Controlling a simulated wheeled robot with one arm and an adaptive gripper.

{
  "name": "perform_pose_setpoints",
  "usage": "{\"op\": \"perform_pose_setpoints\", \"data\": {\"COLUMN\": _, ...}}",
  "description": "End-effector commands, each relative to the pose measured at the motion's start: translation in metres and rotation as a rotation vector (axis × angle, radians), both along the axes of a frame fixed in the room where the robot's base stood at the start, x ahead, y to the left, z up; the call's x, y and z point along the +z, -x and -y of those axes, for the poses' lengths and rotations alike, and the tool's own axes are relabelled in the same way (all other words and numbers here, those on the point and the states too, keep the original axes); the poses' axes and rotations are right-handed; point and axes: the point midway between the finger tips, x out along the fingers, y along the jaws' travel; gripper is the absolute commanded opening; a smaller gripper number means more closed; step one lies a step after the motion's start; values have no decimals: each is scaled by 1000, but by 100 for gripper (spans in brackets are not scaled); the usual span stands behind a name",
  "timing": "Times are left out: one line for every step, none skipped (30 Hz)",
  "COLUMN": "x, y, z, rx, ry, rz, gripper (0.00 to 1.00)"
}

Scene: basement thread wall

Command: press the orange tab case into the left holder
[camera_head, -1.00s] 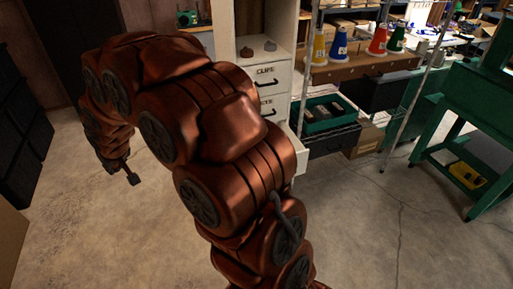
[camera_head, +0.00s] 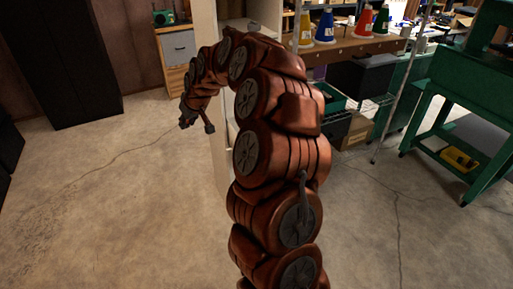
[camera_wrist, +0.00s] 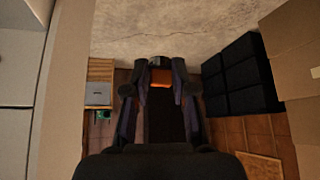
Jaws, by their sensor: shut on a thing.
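My gripper (camera_wrist: 161,84) is shut on the orange tab case (camera_wrist: 161,77) in the wrist view. Only a small orange part of the case shows between the fingertips; the rest is hidden by the fingers. In the head view my gripper (camera_head: 196,122) hangs in the air over open floor, beside the pale cabinet side, and the case cannot be made out there. I cannot make out the left holder in either view.
A tall pale cabinet (camera_head: 208,22) stands close to my arm. A drawer unit (camera_head: 178,48) with a green item (camera_head: 163,17) stands at the back wall. Black cabinets (camera_head: 70,50) are at left, a green cart (camera_head: 462,95) at right. Floor (camera_head: 110,200) is clear at left.

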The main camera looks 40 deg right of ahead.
Motion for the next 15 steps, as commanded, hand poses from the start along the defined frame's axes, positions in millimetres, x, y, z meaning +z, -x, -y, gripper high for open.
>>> {"op": "perform_pose_setpoints", "data": {"x": -23, "y": 3, "z": 25, "rx": -15, "ry": -1, "rz": 1, "gripper": 10}}
{"op": "perform_pose_setpoints", "data": {"x": -29, "y": 5, "z": 37, "rx": -20, "ry": 1, "rz": 1, "gripper": 10}}
{"op": "perform_pose_setpoints", "data": {"x": -37, "y": 9, "z": 54, "rx": -29, "ry": 1, "rz": 2, "gripper": 10}}
{"op": "perform_pose_setpoints", "data": {"x": -43, "y": 12, "z": 67, "rx": -33, "ry": 4, "rz": 1, "gripper": 10}}
{"op": "perform_pose_setpoints", "data": {"x": -49, "y": 16, "z": 79, "rx": -39, "ry": 5, "rz": 1, "gripper": 10}}
{"op": "perform_pose_setpoints", "data": {"x": -58, "y": 22, "z": 95, "rx": -46, "ry": 5, "rz": -1, "gripper": 10}}
{"op": "perform_pose_setpoints", "data": {"x": -65, "y": 26, "z": 107, "rx": -51, "ry": 8, "rz": -3, "gripper": 10}}
{"op": "perform_pose_setpoints", "data": {"x": -71, "y": 31, "z": 119, "rx": -56, "ry": 10, "rz": -3, "gripper": 10}}
{"op": "perform_pose_setpoints", "data": {"x": -79, "y": 37, "z": 134, "rx": -66, "ry": 12, "rz": -3, "gripper": 10}}
{"op": "perform_pose_setpoints", "data": {"x": -85, "y": 42, "z": 146, "rx": -72, "ry": 14, "rz": -4, "gripper": 10}}
{"op": "perform_pose_setpoints", "data": {"x": -91, "y": 47, "z": 156, "rx": -79, "ry": 14, "rz": -6, "gripper": 10}}
{"op": "perform_pose_setpoints", "data": {"x": -99, "y": 54, "z": 168, "rx": -84, "ry": 14, "rz": -10, "gripper": 10}}
{"op": "perform_pose_setpoints", "data": {"x": -106, "y": 60, "z": 177, "rx": -88, "ry": 15, "rz": -14, "gripper": 10}}
{"op": "perform_pose_setpoints", "data": {"x": -111, "y": 65, "z": 185, "rx": -93, "ry": 15, "rz": -17, "gripper": 10}}
{"op": "perform_pose_setpoints", "data": {"x": -117, "y": 71, "z": 195, "rx": -99, "ry": 17, "rz": -20, "gripper": 10}}
